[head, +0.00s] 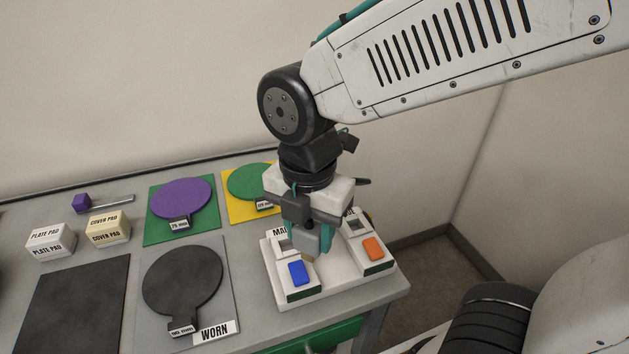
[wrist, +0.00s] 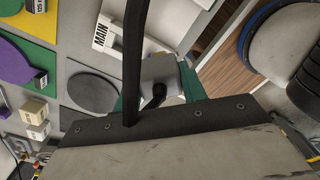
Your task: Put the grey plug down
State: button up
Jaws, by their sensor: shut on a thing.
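My gripper (head: 312,240) hangs pointing down over the white socket board (head: 335,292) at the right end of the bench. It is shut on the grey plug (head: 301,238), a grey block between teal fingers. The plug also shows in the wrist view (wrist: 162,70), between the teal fingers. The board carries a unit with a blue switch (head: 298,273) on the left and one with an orange switch (head: 373,248) on the right. Their labels are partly hidden by my gripper. I cannot tell whether the plug touches the board.
Left of the board, a black round plate (head: 182,280) lies on a grey mat beside a WORN label (head: 214,331). Purple (head: 181,198) and green (head: 247,183) plates lie on mats behind. Pad boxes (head: 51,240) stand further left. The dark mat (head: 78,303) is bare.

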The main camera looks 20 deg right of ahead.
jog(key=w+d+r+m, duration=0.1)
jog(key=w+d+m, duration=0.35)
jog(key=w, duration=0.65)
jog(key=w+d+r+m, duration=0.1)
jog(key=w+d+m, duration=0.4)
jog(key=w, duration=0.6)
jog(key=shift+n, duration=0.45)
jog(key=shift+w+d+f, duration=0.2)
jog(key=shift+d+f, duration=0.1)
jog(key=shift+f, duration=1.45)
jog(key=shift+w+d+f, duration=0.25)
jog(key=shift+d+f, duration=0.05)
jog(key=shift+f, duration=1.5)
jog(key=shift+w+d+f, duration=0.2)
jog(key=shift+d+f, duration=0.1)
jog(key=shift+f, duration=1.45)
jog(key=shift+f, duration=0.1)
jog(key=o, duration=1)
